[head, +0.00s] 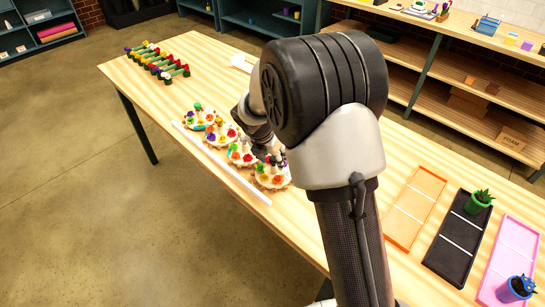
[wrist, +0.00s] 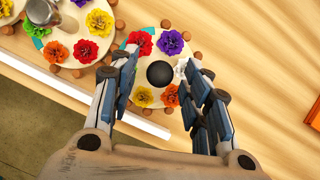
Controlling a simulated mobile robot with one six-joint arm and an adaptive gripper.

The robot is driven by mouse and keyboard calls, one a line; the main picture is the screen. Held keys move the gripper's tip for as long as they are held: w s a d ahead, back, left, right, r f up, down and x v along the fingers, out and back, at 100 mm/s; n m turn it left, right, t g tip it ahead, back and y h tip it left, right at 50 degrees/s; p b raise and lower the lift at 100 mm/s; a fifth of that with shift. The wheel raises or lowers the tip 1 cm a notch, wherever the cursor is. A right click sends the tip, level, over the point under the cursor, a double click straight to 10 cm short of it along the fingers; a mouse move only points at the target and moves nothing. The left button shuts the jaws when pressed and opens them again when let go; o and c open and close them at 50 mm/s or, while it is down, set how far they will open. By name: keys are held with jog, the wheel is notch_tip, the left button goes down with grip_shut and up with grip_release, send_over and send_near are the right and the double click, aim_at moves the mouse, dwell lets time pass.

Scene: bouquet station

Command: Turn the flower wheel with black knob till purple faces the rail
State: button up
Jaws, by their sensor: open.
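The flower wheel with the black knob (wrist: 160,74) is the cream disc (wrist: 155,109) at the near end of the row; in the head view it is partly hidden by my arm (head: 272,186). Its purple flower (wrist: 170,42) is on the side away from the white rail (wrist: 90,97). The yellow flower (wrist: 142,97) is on the rail side, beside an orange one (wrist: 171,96). A red flower (wrist: 139,43) is at upper left, and a whitish one at right is partly covered by a finger. My gripper (wrist: 159,70) is open above the wheel, fingers either side of the knob; contact cannot be told.
A neighbouring wheel with a metal knob (wrist: 75,12) is close on the left in the wrist view. More wheels stand along the rail (head: 225,168). Brown pegs ring the discs. Orange (head: 413,207), black (head: 449,262) and pink trays lie to the right. Bare table lies right of the wheel.

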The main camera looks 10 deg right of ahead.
jog(key=shift+c, duration=0.3)
grip_shut()
jog(key=shift+m+p, duration=0.3)
jog(key=shift+m, duration=0.1)
